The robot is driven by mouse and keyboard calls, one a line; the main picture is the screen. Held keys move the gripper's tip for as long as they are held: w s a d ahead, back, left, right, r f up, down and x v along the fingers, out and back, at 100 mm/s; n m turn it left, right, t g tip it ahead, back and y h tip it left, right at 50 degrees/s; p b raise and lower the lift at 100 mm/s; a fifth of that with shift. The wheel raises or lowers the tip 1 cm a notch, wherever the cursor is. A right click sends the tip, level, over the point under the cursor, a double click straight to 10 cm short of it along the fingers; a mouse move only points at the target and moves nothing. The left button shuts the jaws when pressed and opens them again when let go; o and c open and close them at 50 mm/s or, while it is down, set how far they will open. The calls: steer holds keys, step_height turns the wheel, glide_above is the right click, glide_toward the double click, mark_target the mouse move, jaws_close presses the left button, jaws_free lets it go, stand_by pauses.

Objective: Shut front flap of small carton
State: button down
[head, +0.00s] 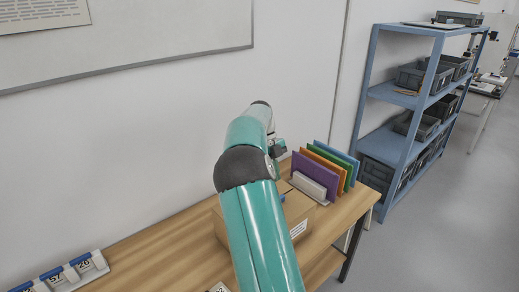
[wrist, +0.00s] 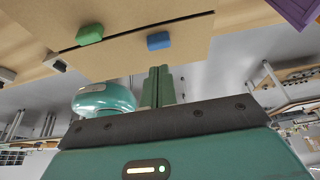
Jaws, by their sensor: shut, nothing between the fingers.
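The small carton (head: 306,213) is a brown box on the wooden table, partly hidden behind my arm in the head view. A white label shows on its near side. In the wrist view a flat brown carton panel (wrist: 120,50) spans the upper part, with a green block (wrist: 89,33) and a blue block (wrist: 160,41) on it. My gripper (wrist: 158,70) is shut and empty, its fingertips close to the panel's lower edge in that picture. Whether they touch it I cannot tell. Which panel is the front flap, and its angle, is unclear.
A rack of purple, orange, green and blue boards (head: 316,172) stands just behind the carton. Numbered blue-and-white holders (head: 68,275) lie at the table's left end. A blue shelf unit (head: 408,110) with grey bins stands to the right, with open floor before it.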

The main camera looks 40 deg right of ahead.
steer(key=w+r, duration=0.6)
steer(key=shift+r, duration=0.15)
stand_by(0.3)
steer(key=shift+w, duration=0.1)
